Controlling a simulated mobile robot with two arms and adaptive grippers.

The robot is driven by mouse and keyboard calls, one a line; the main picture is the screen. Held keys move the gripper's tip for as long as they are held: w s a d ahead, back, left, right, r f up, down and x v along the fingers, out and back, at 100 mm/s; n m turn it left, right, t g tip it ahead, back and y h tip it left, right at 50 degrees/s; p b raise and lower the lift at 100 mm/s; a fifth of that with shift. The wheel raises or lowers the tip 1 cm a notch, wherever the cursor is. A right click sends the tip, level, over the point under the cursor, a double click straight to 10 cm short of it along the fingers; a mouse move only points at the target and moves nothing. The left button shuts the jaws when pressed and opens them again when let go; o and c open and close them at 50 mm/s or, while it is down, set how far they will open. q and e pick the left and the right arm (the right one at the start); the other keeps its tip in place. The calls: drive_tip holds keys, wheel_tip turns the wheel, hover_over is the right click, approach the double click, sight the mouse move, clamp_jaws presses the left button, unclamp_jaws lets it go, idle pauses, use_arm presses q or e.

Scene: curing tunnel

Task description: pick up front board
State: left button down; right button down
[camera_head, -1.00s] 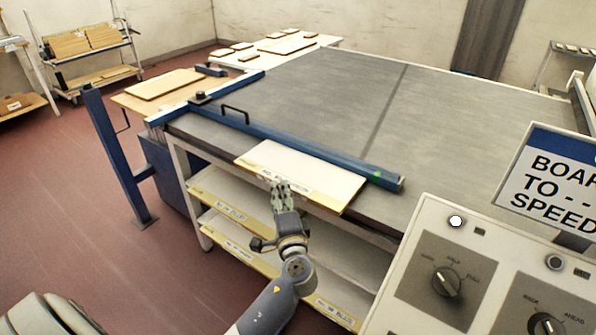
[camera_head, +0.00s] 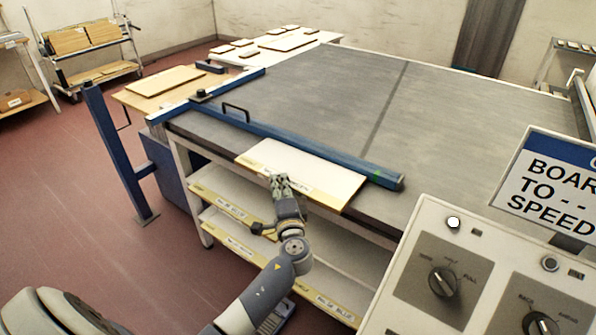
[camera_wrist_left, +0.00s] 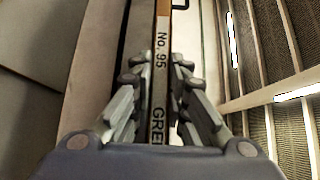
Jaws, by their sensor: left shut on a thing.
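The front board (camera_head: 318,177) is a pale, cream-topped panel lying at the front edge of the grey belt table (camera_head: 330,95), along the blue bar. Its edge carries a printed label, read in part as "No. 95 GRE" in the left wrist view (camera_wrist_left: 160,75). My left gripper (camera_head: 279,181) is at the near edge of the board, shut on it, with a finger on each side of the edge in the left wrist view (camera_wrist_left: 160,100). The fingers hide part of the label. My right gripper is not in view.
A blue bar (camera_head: 300,148) with a black handle crosses the table behind the board. Labelled shelves (camera_head: 235,210) sit below the table front. A control panel (camera_head: 450,265) and a sign stand at right. A blue post (camera_head: 115,150) stands at left.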

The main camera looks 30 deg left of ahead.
use_arm(q)
drive_tip(key=shift+r, duration=0.15)
drive_tip(key=shift+r, duration=0.5)
drive_tip(key=s+d+r+b, duration=0.1)
drive_tip(key=s+d+r, duration=0.1)
drive_tip(key=s, duration=0.5)
drive_tip(key=s+d+r+b, duration=0.1)
drive_tip(key=s+d+r, duration=0.1)
drive_tip(key=s+d, duration=0.2)
drive_tip(key=s, duration=0.3)
drive_tip(key=shift+s+b, duration=0.35)
drive_tip(key=shift+s, duration=0.05)
drive_tip(key=shift+f, duration=0.1)
